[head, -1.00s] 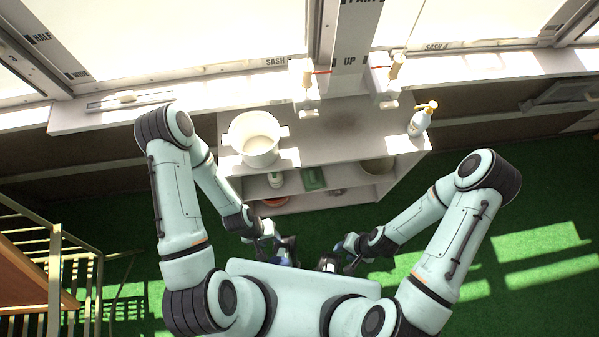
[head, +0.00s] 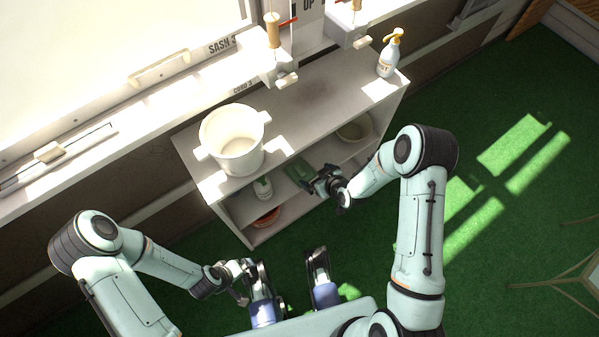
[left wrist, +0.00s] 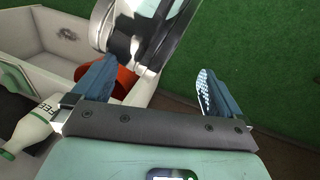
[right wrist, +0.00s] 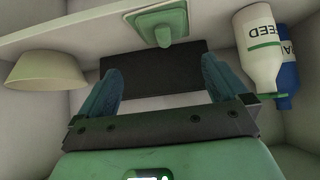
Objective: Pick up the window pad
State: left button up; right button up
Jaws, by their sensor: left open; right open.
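The green window pad (head: 302,173) lies on the inner shelf of the white unit. It also shows at the top of the right wrist view (right wrist: 165,24) as a flat green plate with a raised grip. My right gripper (head: 320,180) is at the shelf opening, right beside the pad in the head view. Its fingers (right wrist: 160,88) are apart with no pad between them; a dark rectangle of unclear nature shows behind them. My left gripper (left wrist: 152,90) is open and empty, low in front of the unit, partly hidden in the head view.
The white shelf unit (head: 310,100) carries a white bucket (head: 233,140) and a pump bottle (head: 389,55) on top. Inside are a feed bottle (right wrist: 257,45), a blue bottle (right wrist: 288,70), a pale bowl (right wrist: 45,70) and an orange dish (head: 267,218).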

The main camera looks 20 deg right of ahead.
aim_at(301, 169)
jog(key=b+x, duration=0.1)
jog(key=x, duration=0.4)
jog(key=shift+w+a+f, duration=0.1)
jog(key=shift+w+f, duration=0.1)
jog(key=shift+f, duration=0.15)
jog(key=x, duration=0.2)
jog(key=b+x, duration=0.2)
jog(key=x, duration=0.1)
jog(key=shift+w+a+f, duration=0.1)
jog(key=shift+w+a, duration=0.15)
jog(key=shift+a, duration=0.2)
pick_arm(q)
jog(key=w+a+f+t+y, duration=0.1)
jog(key=w+a+f, duration=0.1)
jog(key=w+f, duration=0.2)
jog(key=shift+w+a, duration=0.4)
jog(key=shift+w, duration=0.2)
jog(key=shift+r, duration=0.1)
